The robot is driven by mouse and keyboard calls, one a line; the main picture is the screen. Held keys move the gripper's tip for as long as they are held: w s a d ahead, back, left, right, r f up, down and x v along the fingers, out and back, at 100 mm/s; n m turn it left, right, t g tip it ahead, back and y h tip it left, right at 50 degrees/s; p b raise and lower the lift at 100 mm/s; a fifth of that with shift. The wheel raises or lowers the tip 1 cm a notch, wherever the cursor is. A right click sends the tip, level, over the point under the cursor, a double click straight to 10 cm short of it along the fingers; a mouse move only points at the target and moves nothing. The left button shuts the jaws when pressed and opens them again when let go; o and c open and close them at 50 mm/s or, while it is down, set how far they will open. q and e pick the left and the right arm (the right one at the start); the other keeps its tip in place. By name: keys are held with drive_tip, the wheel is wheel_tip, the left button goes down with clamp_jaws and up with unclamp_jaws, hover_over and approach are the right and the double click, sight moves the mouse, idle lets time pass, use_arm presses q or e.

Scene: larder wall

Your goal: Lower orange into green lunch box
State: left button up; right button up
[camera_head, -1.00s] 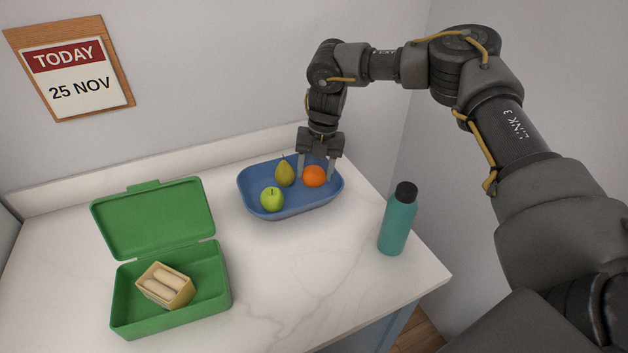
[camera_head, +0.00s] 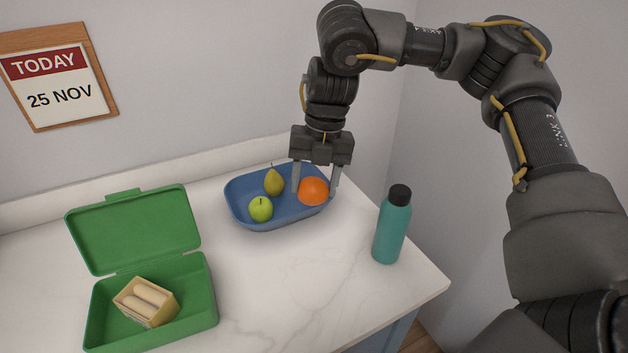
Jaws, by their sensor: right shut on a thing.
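The orange (camera_head: 313,191) is between the fingers of my right gripper (camera_head: 315,189), which is shut on it. It shows over the right end of the blue tray (camera_head: 285,221). It looks raised, though the exact gap to the tray is hard to tell. The green lunch box (camera_head: 205,307) stands open at the lower left, its lid (camera_head: 133,230) tilted back. The lunch box is well to the left of my right gripper and nearer to me. My left gripper is not in view.
A yellow-green pear (camera_head: 274,183) and a green apple (camera_head: 261,209) lie in the blue tray. A box of sandwich-like rolls (camera_head: 147,301) sits in the lunch box's left part; its right part looks free. A teal bottle (camera_head: 391,232) stands near the counter's right edge.

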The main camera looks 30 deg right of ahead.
drive_tip(key=a+r+p, duration=0.3)
drive_tip(key=a+p, duration=0.1)
drive_tip(key=a, duration=0.9)
drive_tip(key=a+f, duration=0.2)
drive_tip(key=a, duration=0.5)
drive_tip(key=a+f+b, duration=0.1)
drive_tip(key=a+f, duration=0.2)
drive_tip(key=a, duration=0.5)
drive_tip(key=shift+s, duration=0.3)
drive_tip(key=shift+f+b, duration=2.05)
drive_tip(key=shift+f, duration=0.7)
drive_tip(key=shift+f+b, duration=0.3)
drive_tip(key=shift+f, duration=0.15)
